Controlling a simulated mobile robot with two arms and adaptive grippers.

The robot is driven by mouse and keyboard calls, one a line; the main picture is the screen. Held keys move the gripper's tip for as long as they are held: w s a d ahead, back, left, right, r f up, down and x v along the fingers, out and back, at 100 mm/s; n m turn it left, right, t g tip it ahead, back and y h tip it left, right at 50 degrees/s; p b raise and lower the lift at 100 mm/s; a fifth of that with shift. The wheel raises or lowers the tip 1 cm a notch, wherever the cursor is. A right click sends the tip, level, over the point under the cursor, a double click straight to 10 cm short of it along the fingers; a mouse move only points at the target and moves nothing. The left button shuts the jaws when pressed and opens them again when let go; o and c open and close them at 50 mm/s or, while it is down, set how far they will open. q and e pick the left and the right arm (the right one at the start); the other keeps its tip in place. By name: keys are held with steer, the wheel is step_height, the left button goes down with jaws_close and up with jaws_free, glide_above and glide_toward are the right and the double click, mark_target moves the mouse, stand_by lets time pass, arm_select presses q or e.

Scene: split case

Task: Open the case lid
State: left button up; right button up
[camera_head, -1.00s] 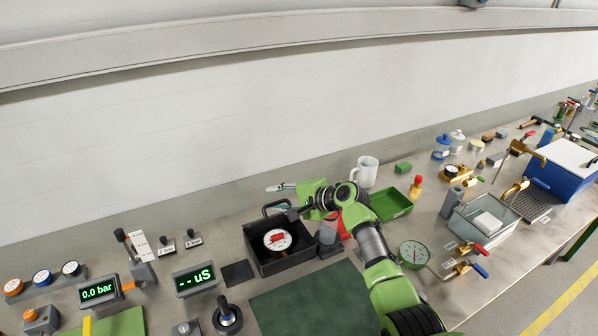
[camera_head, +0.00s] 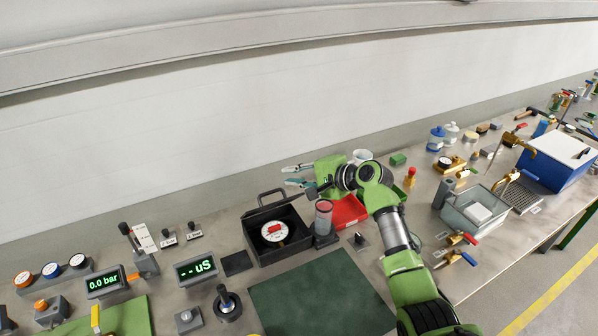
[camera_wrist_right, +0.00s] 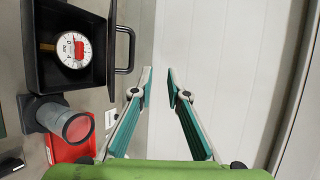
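The black case (camera_head: 293,252) stands on the bench with its inside uncovered. A round white gauge (camera_head: 274,232) with a red label lies in it. A black handle (camera_head: 270,197) stands at the case's wall-side edge; it also shows in the right wrist view (camera_wrist_right: 131,50). I cannot clearly tell the lid panel from the case's back wall. My right gripper (camera_head: 290,176) is above and behind the case, near the handle but apart from it. In the right wrist view its fingers (camera_wrist_right: 158,76) are apart with nothing between them. My left gripper is not in view.
A grey holder with a clear cylinder (camera_head: 323,217) stands close to the case's right side, with a red tray (camera_head: 348,212) beyond. A white mug (camera_head: 362,156) is partly hidden behind my right arm. A dark green mat (camera_head: 320,298) lies clear in front.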

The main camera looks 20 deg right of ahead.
steer(key=shift+s+d+r, duration=0.3)
steer(key=shift+d+r, duration=0.05)
steer(key=shift+r, duration=0.15)
steer(key=shift+s+d+r, duration=0.3)
steer(key=shift+r, duration=0.2)
steer(key=v, duration=1.1)
steer(key=shift+s+d+r, duration=0.2)
steer(key=shift+s+r, duration=0.05)
